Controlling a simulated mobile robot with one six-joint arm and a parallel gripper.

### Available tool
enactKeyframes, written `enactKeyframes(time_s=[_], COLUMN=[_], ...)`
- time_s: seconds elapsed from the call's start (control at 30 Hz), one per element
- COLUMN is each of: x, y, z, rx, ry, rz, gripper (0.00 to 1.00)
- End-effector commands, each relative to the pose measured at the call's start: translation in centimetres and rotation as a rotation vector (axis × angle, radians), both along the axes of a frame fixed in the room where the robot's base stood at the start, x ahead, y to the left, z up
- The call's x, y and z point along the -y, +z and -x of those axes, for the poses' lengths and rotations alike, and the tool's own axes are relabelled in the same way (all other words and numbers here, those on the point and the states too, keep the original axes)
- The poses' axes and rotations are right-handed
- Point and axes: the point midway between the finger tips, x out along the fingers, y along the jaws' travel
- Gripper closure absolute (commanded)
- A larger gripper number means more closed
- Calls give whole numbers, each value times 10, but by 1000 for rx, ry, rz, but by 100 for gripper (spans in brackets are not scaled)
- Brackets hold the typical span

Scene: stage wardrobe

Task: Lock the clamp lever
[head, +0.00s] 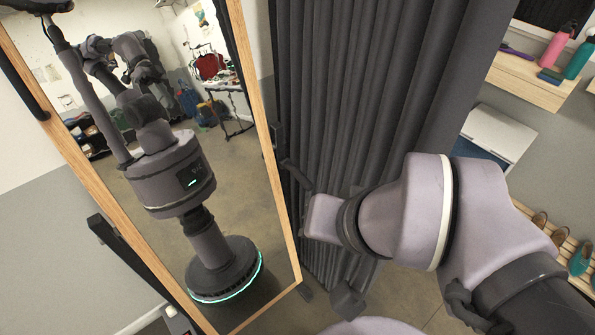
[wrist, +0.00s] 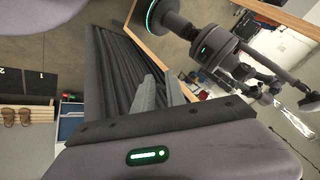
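I cannot pick out the clamp lever for certain. A tall mirror (head: 205,225) in a light wooden frame stands tilted at the left of the head view. A dark bracket (head: 100,228) sits by its left side, and it may be part of the clamp. The mirror frame (wrist: 152,48) also shows at the top of the wrist view. My gripper (wrist: 159,85) shows two grey fingers with a narrow gap and nothing between them. They point toward the dark curtain (wrist: 112,75). In the head view my wrist is in front of the curtain, right of the mirror, and hides most of the gripper.
The dark curtain (head: 385,85) hangs close behind my arm. Shelves with bottles (head: 558,47) and a shoe rack (head: 562,238) stand at the right. A small box with a red part (head: 180,322) is at the lower left. Open floor shows below.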

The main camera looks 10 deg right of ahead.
Motion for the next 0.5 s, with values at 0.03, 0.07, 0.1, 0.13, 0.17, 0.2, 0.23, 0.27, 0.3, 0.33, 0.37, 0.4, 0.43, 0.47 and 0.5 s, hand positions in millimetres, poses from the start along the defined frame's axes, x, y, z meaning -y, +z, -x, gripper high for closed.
enactKeyframes(time_s=[0.03,0.07,0.1,0.13,0.17,0.2,0.23,0.27,0.3,0.33,0.37,0.4,0.43,0.47,0.5], x=[1,2,5,8,11,16,19,23,26,29,31,34,35,36,36], y=[3,5,9,13,17,20,22,22,19,15,9,1,-7,-15,-26], z=[-4,-9,-18,-29,-41,-61,-78,-95,-119,-135,-152,-172,-185,-197,-212], rx=[-3,-8,-19,-26,-37,-52,-64,-75,-90,-100,-110,-123,-132,-140,-149], ry=[8,17,37,58,86,130,169,210,267,311,357,415,455,497,547], rz=[10,22,46,72,103,151,188,227,277,312,346,387,413,439,468], gripper=[96,100,100,100,100,100,100,100,100,100,100,100,100,100,100])
